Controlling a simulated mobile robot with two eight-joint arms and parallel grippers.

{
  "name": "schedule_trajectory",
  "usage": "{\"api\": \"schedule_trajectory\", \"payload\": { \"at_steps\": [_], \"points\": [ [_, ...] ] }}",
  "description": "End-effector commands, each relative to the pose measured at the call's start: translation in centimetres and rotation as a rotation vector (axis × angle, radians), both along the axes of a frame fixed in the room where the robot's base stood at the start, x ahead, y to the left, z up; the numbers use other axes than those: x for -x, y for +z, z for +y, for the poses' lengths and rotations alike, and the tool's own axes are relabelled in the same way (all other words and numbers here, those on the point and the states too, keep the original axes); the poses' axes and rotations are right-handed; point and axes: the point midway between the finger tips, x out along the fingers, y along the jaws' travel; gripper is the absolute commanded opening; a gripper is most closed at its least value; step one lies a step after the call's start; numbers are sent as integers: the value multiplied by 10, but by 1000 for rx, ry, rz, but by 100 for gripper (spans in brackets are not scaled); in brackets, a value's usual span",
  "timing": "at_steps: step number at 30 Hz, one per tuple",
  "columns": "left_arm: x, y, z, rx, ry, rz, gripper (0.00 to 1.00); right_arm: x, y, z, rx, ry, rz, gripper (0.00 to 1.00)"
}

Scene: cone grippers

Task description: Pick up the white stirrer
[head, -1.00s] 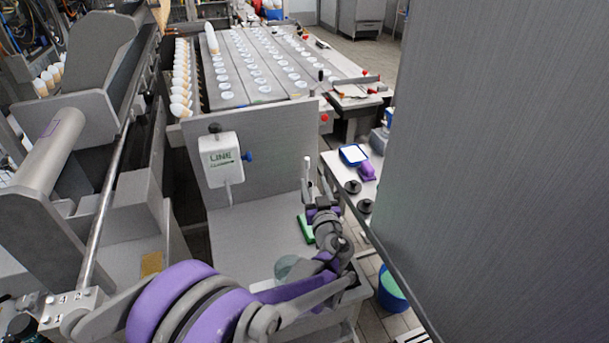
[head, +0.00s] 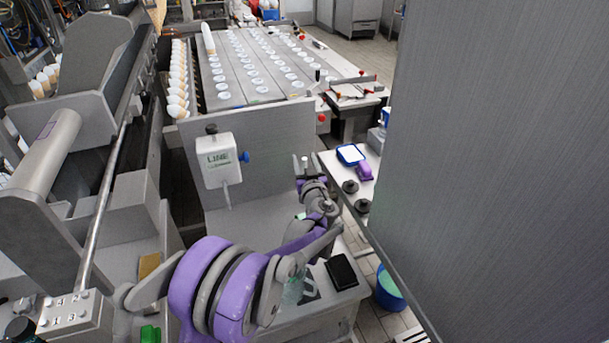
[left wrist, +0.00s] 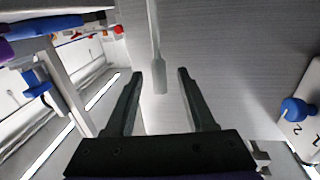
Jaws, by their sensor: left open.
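The white stirrer (head: 305,164) shows in the head view as a small pale upright piece by the right end of the grey upright panel. In the left wrist view the stirrer (left wrist: 157,60) is a thin pale shaft with a wider flat end. My left gripper (left wrist: 160,76) is open, with one dark finger on each side of that flat end. A gap shows between the stirrer and each finger. In the head view my left gripper (head: 305,160) hides the stirrer's lower part. My right gripper is in neither view.
A white box marked LINE (head: 216,160) with a blue knob is on the grey panel (head: 265,140). A black block (head: 341,271) lies on the bench near my forearm. A side table with a purple item (head: 364,172) stands to the right. A large grey surface (head: 500,170) fills the right side.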

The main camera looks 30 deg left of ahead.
Motion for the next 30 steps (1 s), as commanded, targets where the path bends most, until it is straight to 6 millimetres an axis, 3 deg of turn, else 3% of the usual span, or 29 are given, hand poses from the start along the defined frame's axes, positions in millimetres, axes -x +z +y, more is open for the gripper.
{"api": "schedule_trajectory", "payload": {
  "at_steps": [6,15,30],
  "points": [
    [-1,0,1,0,-1,0,53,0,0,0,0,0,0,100],
    [0,0,0,0,0,0,0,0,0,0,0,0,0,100],
    [0,5,0,0,0,0,0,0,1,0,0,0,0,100]
  ]
}}
